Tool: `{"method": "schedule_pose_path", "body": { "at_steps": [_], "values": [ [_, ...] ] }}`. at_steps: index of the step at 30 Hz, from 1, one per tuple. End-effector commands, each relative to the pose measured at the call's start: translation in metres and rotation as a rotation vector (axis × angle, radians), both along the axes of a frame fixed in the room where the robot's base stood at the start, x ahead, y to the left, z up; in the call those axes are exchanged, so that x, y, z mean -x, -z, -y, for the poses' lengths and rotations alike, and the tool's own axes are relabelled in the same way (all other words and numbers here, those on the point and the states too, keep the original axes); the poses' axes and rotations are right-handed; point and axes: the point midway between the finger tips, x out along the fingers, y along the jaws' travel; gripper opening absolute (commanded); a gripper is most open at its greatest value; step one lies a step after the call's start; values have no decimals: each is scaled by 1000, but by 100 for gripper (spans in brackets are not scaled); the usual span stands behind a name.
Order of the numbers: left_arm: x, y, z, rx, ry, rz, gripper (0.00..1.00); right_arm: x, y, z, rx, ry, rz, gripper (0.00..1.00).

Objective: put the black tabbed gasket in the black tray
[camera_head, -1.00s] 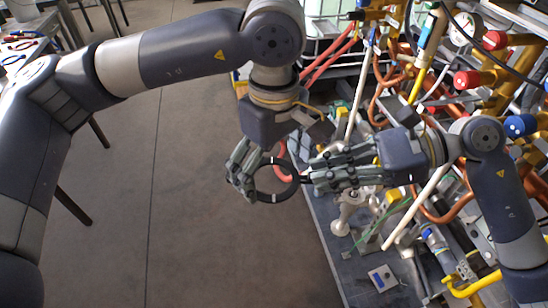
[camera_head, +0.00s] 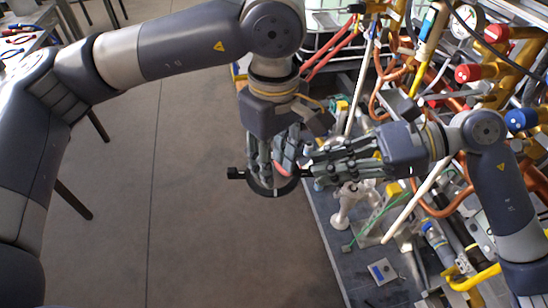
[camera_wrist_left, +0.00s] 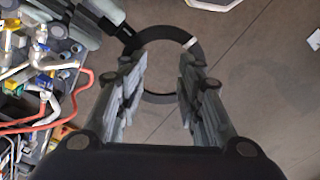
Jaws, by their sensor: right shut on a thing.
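The black tabbed gasket (camera_head: 268,193) is a thin black ring held in the air in the head view, with a dark tab sticking out on its left. My right gripper (camera_head: 311,168) is shut on the ring's right side. My left gripper (camera_head: 272,172) is over the ring, and its fingers hide part of it. In the left wrist view, my left gripper (camera_wrist_left: 160,62) has its fingers well apart, with the gasket (camera_wrist_left: 180,34) showing beyond and between them. The ring has a small white mark there. I cannot make out the black tray in these views.
Pipes and red-capped valves (camera_head: 470,73) crowd the right side, above a dark bench top (camera_head: 352,262) with a small grey box (camera_head: 382,271). A table with tools (camera_head: 20,45) stands at the upper left. The floor (camera_head: 190,220) in the middle is clear.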

Motion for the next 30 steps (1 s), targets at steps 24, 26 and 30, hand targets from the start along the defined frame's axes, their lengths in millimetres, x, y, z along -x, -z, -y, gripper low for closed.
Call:
{"method": "schedule_pose_path", "body": {
  "at_steps": [24, 26, 30],
  "values": [
    [-1, -15, 1, 3, -1, 4, 95, 1, -2, -1, -6, -4, 0, 0],
    [-1, -24, 1, 4, -1, 4, 95, 1, -2, -1, -6, -4, 0, 0],
    [-1, -51, 1, 4, -1, 6, 95, 1, -2, -1, -6, -4, 0, 0]
  ]
}}
